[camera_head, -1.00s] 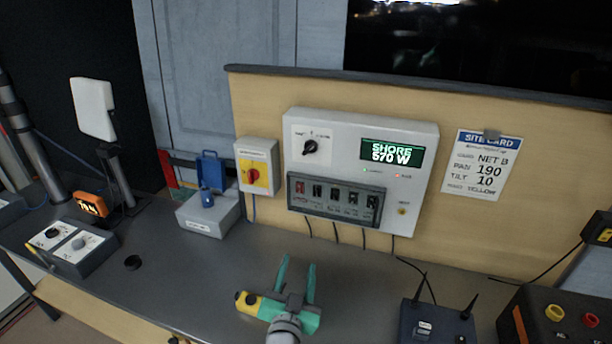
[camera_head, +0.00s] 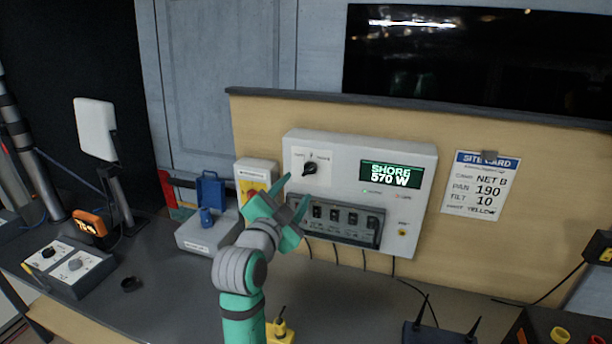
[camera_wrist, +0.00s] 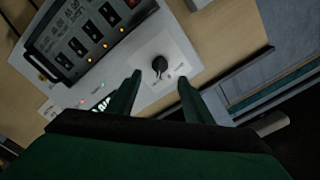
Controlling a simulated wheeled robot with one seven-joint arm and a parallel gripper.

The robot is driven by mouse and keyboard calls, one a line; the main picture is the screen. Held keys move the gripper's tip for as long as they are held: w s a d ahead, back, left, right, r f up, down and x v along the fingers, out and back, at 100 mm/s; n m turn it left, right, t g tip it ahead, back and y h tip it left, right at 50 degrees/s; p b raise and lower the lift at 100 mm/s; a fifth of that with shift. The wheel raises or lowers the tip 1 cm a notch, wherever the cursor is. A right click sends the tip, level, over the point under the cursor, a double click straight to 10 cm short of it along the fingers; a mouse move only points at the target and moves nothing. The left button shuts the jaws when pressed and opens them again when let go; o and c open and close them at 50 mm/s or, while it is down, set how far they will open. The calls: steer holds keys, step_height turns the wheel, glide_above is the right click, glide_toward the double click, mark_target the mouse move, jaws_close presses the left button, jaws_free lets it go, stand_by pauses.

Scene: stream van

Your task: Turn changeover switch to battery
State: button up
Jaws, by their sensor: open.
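The changeover switch is a black rotary knob (camera_head: 309,169) on a white plate at the upper left of the white power panel (camera_head: 400,152). The panel's green display (camera_head: 391,175) reads "SHORE 570 W". My gripper (camera_head: 296,193) is open and empty, in front of the panel, just below and left of the knob in the head view. In the wrist view the knob (camera_wrist: 160,64) shows beyond and between my two fingertips (camera_wrist: 160,76), with no visible contact. The small labels around the knob are too blurred to read.
A row of breakers (camera_head: 345,215) sits below the knob, partly hidden by my gripper. A yellow-faced switch box (camera_head: 256,172) is just left, partly covered. A site card (camera_head: 480,185) hangs at right.

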mark_target(306, 173)
steer(key=x, duration=0.9)
steer(key=shift+w+f, duration=0.1)
steer(key=c, duration=1)
